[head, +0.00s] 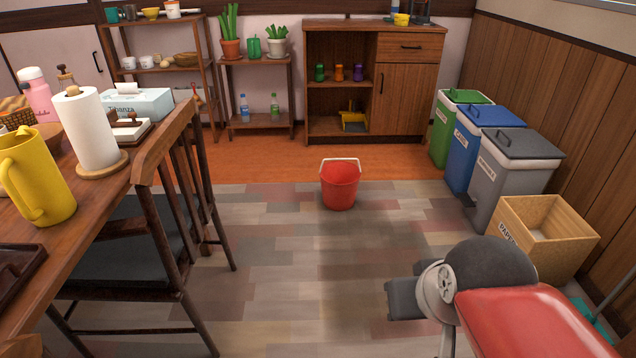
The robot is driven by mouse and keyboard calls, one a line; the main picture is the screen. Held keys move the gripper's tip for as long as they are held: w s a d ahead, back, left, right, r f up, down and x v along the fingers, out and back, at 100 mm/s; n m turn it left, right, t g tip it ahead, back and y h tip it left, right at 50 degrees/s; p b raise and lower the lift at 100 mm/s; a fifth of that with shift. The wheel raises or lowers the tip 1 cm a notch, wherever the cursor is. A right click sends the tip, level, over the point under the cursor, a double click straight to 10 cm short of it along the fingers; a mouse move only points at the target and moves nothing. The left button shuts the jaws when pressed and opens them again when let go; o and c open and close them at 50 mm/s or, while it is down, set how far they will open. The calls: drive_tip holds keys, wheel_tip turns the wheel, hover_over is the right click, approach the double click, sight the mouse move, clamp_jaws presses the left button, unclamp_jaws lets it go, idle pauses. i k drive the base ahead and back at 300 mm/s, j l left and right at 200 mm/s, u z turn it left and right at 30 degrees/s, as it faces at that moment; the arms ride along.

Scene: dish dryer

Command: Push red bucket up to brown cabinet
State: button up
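The red bucket (340,187) stands upright on the floor near the middle of the head view, its pale handle raised above the rim. It sits at the near side of the line where the grey patchwork floor meets the orange wood floor. The brown cabinet (405,100) stands against the back wall, behind the bucket and a little to the right, with a strip of orange floor between them. My arm shows at the lower right, nearer than the bucket and apart from it. My gripper's fingers cannot be made out.
A wooden table (150,150) and dark chair (120,245) fill the left. A plant shelf (260,125) stands left of the cabinet. The floor around the bucket is clear.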

sight(340, 180)
drive_tip(key=i+z, duration=0.1)
drive_tip(key=i, duration=0.4)
drive_tip(key=i+j+z, duration=0.1)
drive_tip(key=i, duration=0.45)
drive_tip(key=i+j+z, duration=0.15)
drive_tip(key=i, duration=0.35)
drive_tip(key=i+j+z, duration=0.1)
drive_tip(key=i, duration=0.45)
drive_tip(key=i+j+z, duration=0.1)
drive_tip(key=i, duration=0.4)
drive_tip(key=j, duration=0.1)
